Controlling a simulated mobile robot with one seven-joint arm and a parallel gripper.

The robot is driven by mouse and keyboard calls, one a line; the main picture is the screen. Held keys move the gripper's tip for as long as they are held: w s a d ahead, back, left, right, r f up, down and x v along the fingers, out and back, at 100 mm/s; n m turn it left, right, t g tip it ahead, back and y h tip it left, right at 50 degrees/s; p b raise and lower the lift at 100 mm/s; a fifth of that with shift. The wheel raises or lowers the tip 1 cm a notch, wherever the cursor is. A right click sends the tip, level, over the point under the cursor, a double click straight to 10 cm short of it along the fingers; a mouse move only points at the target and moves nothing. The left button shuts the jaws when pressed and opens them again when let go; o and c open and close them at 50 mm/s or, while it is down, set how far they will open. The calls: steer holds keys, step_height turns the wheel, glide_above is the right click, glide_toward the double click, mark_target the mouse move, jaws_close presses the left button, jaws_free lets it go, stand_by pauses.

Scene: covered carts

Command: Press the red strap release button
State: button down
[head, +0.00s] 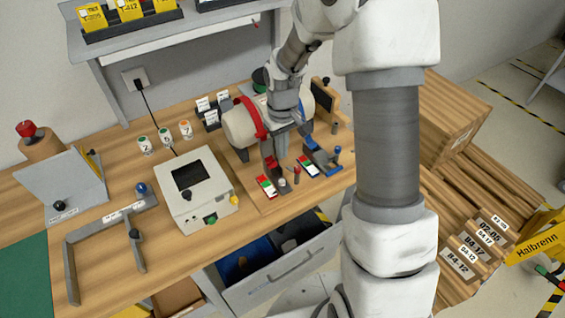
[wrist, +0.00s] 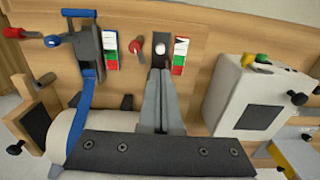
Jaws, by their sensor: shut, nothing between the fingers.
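My gripper (wrist: 160,72) is shut and empty. In the wrist view its fingertips point at the dark plate of the red strap's fitting, just short of a pale round button (wrist: 160,48). In the head view my gripper (head: 283,150) is above the same fitting, in front of the grey cylinder (head: 238,128) with the red strap (head: 252,116). The pale button (head: 282,182) shows there too. A red knob (wrist: 136,46) sits beside the plate. A red part (head: 270,161) shows at the fitting. I cannot make out a red-coloured button; my fingers cover part of the fitting.
A blue ratchet (wrist: 88,42) stands beside, with its blue strap. Striped label panels (wrist: 111,50) (wrist: 181,55) flank the plate. A white control box (head: 193,190) stands left of the fitting. An open drawer (head: 285,262) lies below the table edge.

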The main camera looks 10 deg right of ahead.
steer(key=shift+r, duration=1.05)
steer(key=s+r+m+t, duration=0.1)
steer(key=s+r, duration=0.3)
steer(key=r, duration=0.3)
steer(key=s+r+m+t, duration=0.1)
steer(key=s+r+t, duration=0.1)
steer(key=s+r, duration=0.45)
steer(key=s+r+m+t+b, duration=0.1)
steer(key=s+r+t, duration=0.1)
steer(key=s+r, duration=0.4)
steer(key=s, duration=0.5)
steer(key=shift+s+d+m+b, duration=0.3)
steer(key=shift+s, duration=0.1)
steer(key=shift+r, duration=0.1)
